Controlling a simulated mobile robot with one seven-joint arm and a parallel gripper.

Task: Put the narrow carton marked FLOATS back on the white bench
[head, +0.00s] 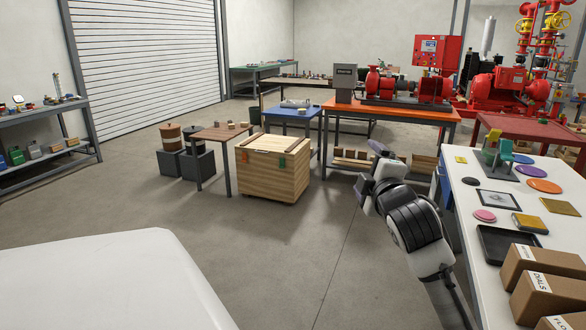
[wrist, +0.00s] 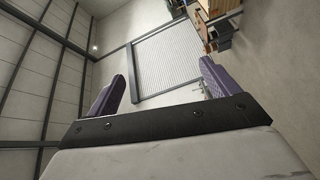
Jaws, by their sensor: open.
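A brown carton (head: 566,323) with a white label reading "FLO" shows at the bottom right corner of the head view. The frame edge cuts off most of it, so its full label and what it rests on cannot be seen. The white bench (head: 468,215) runs along the right side. My gripper (head: 372,168) is held up over the floor left of the bench, well apart from the carton. In the wrist view my gripper (wrist: 163,78) shows two purple fingers wide apart with nothing between them.
A black tray (head: 497,243), coloured discs and a green fixture (head: 496,150) occupy the bench. A wooden crate (head: 272,168) stands on the floor; open floor lies left of my arm.

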